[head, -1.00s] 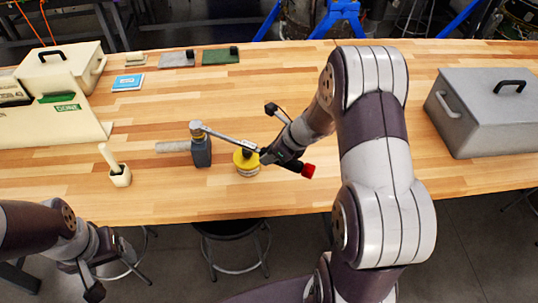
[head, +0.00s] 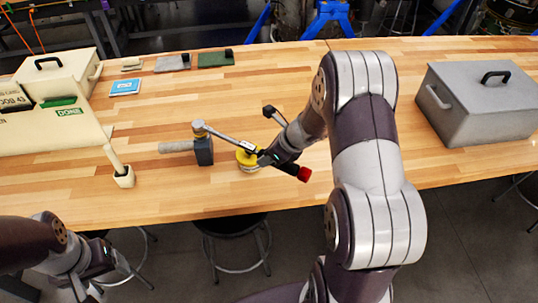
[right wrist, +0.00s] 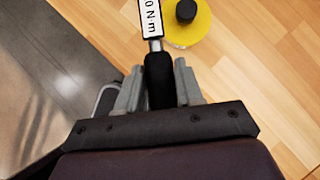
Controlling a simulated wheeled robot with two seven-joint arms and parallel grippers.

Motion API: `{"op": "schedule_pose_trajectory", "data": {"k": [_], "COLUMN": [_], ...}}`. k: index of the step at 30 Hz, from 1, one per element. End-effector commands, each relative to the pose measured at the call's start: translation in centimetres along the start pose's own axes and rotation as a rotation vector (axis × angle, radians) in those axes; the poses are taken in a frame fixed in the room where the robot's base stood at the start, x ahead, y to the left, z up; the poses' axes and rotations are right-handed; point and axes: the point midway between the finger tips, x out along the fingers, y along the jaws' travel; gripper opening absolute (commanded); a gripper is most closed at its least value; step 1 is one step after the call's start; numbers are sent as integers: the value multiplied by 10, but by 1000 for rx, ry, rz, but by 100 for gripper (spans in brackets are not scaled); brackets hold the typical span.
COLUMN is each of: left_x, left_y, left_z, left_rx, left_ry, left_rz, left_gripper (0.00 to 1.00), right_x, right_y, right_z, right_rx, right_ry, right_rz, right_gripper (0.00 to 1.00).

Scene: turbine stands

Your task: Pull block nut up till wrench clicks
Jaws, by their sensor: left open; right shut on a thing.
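The torque wrench (head: 232,141) has its head over the top of the dark block (head: 204,152), where the block's nut is hidden under it. My right gripper (head: 266,158) is shut around the black part of the wrench's handle, which ends in a red tip (head: 304,174) toward the front right. In the right wrist view, the black handle (right wrist: 158,75) lies between the fingers, with a white "N·m" label (right wrist: 150,15) beyond. My left gripper (head: 112,279) is open and empty, low in front of the table.
A yellow-topped round piece (head: 247,158) with a black knob sits beside and partly under the wrench. A cream cup with a stick (head: 124,178) stands left. A grey toolbox (head: 485,105) is at right, a cream case (head: 60,75) at far left. Stools stand below the front edge.

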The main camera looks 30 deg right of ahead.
Motion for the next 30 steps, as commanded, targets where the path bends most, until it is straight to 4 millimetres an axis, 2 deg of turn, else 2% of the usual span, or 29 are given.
{"op": "schedule_pose_trajectory", "data": {"k": [1,17,30], "left_x": [-1,-13,-47], "left_y": [0,0,0], "left_z": [0,-2,-6], "left_rx": [0,0,0], "left_ry": [0,0,0], "left_rz": [0,0,0], "left_gripper": [78,78,78], "right_x": [2,-12,-44], "right_y": [3,-1,-1], "right_z": [-5,8,29], "right_rx": [9,5,4], "right_ry": [11,-1,-2], "right_rz": [8,-2,-4], "right_gripper": [0,0,0]}}
